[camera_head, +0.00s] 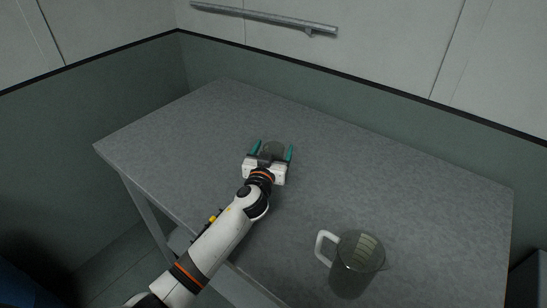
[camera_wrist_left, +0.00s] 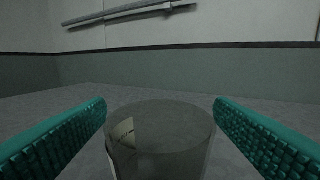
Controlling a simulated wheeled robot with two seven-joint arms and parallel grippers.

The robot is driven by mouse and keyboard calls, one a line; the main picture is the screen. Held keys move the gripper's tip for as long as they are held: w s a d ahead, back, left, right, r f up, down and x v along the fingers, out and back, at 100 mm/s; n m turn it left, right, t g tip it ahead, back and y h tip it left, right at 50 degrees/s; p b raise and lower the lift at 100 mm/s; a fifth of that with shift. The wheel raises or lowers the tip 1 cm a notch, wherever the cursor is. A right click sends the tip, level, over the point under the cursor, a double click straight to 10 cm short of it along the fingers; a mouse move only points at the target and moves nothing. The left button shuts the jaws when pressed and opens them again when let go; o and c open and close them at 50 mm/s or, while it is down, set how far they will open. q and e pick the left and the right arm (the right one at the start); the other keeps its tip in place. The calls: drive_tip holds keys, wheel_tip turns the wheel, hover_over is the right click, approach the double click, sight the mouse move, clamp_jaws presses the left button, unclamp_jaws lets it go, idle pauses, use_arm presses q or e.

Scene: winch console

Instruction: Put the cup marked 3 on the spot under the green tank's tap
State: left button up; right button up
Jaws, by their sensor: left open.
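A see-through grey cup (camera_head: 274,149) stands upright on the grey table, near its middle. It also shows in the left wrist view (camera_wrist_left: 165,150), with a pale label patch on its left side; I cannot read a number on it. My left gripper (camera_head: 272,152) is open, with its teal fingers on either side of the cup. In the left wrist view (camera_wrist_left: 160,128) gaps show between the cup and both fingers. The green tank, its tap and the spot are not in view. My right gripper is not in view.
A see-through jug (camera_head: 356,266) with a white handle and pale scale marks stands near the table's front right. The rest of the table (camera_head: 400,185) is bare. Walls stand behind it, with a grey rail (camera_head: 265,17) on the back one.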

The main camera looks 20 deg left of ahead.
use_arm(q)
drive_tip(key=shift+w, duration=1.2)
drive_tip(key=c, duration=1.1)
